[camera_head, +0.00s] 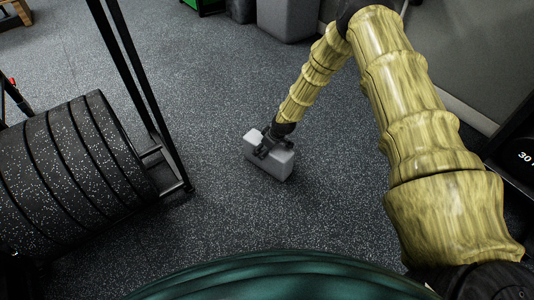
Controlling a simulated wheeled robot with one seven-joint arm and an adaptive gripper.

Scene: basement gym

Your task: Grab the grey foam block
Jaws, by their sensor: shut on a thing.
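The grey foam block (271,165) is a light grey box on the speckled floor, in the middle of the head view. My gripper (266,150) reaches down onto it from above and is shut on it, with its dark fingers across the block's top and near side. The fingers hide part of the block's middle. I cannot tell whether the block rests on the floor or is slightly off it.
A rack of black speckled weight plates (72,172) with dark uprights stands at the left. Grey boxes (287,18) stand at the back. A dark item marked 30 (524,157) is at the right edge. The floor (225,85) around the block is clear.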

